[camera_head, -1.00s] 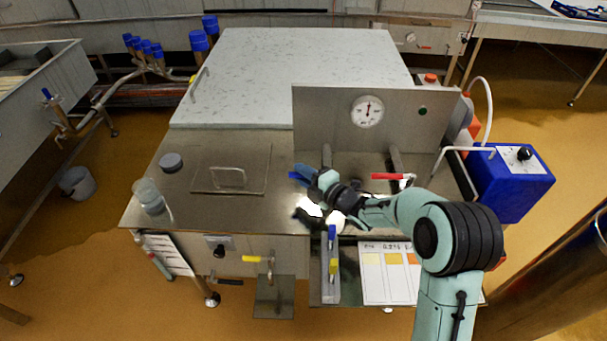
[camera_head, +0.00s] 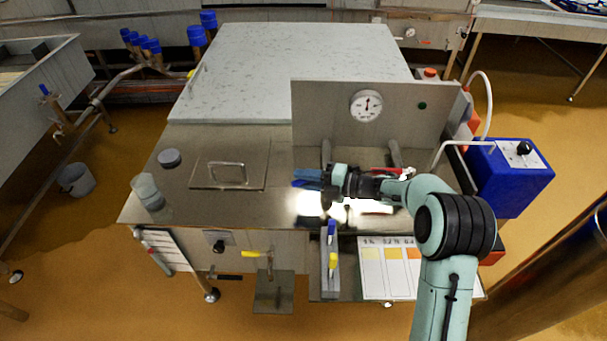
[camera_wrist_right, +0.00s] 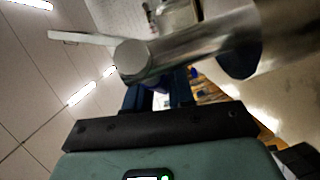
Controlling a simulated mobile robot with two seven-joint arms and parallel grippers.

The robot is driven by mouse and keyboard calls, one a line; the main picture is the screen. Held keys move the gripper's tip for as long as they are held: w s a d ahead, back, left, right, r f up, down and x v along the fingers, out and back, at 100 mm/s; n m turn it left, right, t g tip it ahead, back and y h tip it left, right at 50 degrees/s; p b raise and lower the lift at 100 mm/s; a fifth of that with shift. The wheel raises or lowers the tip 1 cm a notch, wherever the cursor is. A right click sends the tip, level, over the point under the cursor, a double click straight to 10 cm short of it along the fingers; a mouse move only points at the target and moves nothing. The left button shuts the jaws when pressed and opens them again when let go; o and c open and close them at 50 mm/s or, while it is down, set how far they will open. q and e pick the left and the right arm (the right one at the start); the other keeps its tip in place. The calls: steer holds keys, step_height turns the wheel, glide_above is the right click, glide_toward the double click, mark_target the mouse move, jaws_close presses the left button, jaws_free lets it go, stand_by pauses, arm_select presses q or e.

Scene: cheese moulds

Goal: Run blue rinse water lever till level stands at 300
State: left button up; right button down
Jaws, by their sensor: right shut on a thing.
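My right gripper (camera_head: 310,179) is at the front of the upright steel panel, its arm coming in from the right. It is shut on the blue lever (camera_head: 300,184), which shows only in part beside the blue-looking fingers. In the right wrist view the dark fingers (camera_wrist_right: 160,96) are close behind a thick steel pipe (camera_wrist_right: 195,47), which hides much of the grip. A round white dial (camera_head: 366,106) is on the panel; its needle points roughly upward, and its figures are too small to read. My left gripper is not in view.
A red lever (camera_head: 404,174) is just behind my right forearm. A blue box (camera_head: 508,180) is at the right. A yellow-handled valve (camera_head: 256,254) is below the front edge.

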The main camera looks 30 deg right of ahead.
steer(key=shift+s+d+n+g+y, duration=0.1)
steer(key=shift+s+n+g+y, duration=0.4)
steer(key=shift+n+g+y, duration=0.3)
steer(key=shift+s+n+g+y, duration=0.45)
steer(key=shift+n+g+y, duration=0.2)
steer(key=shift+g, duration=0.25)
steer(key=c, duration=1.1)
jaws_free()
steer(key=shift+r, duration=0.1)
